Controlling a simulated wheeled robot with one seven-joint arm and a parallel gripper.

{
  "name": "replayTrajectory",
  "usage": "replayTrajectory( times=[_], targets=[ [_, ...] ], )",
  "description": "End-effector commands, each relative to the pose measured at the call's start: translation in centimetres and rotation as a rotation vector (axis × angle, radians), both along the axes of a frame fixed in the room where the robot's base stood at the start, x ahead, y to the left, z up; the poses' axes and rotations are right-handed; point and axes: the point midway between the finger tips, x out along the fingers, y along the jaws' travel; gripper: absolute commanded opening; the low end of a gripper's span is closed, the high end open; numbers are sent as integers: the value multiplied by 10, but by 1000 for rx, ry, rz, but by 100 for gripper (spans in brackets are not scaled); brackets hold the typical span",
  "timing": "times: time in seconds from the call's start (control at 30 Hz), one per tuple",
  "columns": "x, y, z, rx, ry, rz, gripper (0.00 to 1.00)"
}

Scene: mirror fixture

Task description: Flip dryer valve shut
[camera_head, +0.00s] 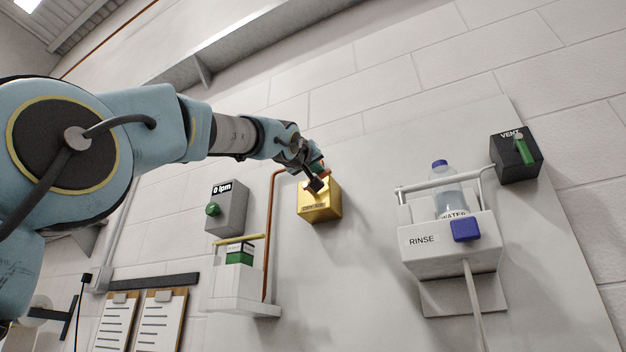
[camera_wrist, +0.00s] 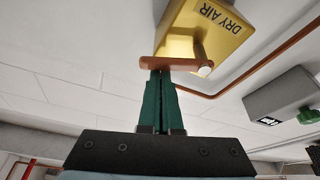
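The yellow dryer valve box, labelled DRY AIR (camera_head: 322,207), is mounted on the wall panel in the head view and shows upside down at the top of the wrist view (camera_wrist: 225,35). Its orange-brown lever (camera_wrist: 175,64) lies across the picture in the wrist view, with a pale round pivot at its right end. My gripper (camera_wrist: 161,74) has its two green fingers together, with the tips right at the lever, left of the pivot. I cannot tell if they touch it. In the head view my gripper (camera_head: 317,182) covers the lever area.
A grey box reading 0 lpm with a green knob (camera_head: 227,208) is left of the dryer box. A copper pipe (camera_head: 269,225) runs between them. A white RINSE holder (camera_head: 445,245) with a water bottle and a VENT box (camera_head: 514,160) are right. Clipboards hang lower left.

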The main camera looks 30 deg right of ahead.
Motion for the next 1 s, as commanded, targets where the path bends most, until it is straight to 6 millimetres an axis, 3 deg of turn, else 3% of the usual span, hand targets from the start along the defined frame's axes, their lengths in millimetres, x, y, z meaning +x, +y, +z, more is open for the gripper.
replayTrajectory(
  times=[0.13,0.43,0.87,1.0],
  targets=[
    [-2,-2,-8,-2,4,-2,0],
    [-1,-1,-3,-2,5,0,0],
    [5,0,37,-1,4,0,0],
    [-6,17,23,-3,4,1,0]
  ],
)
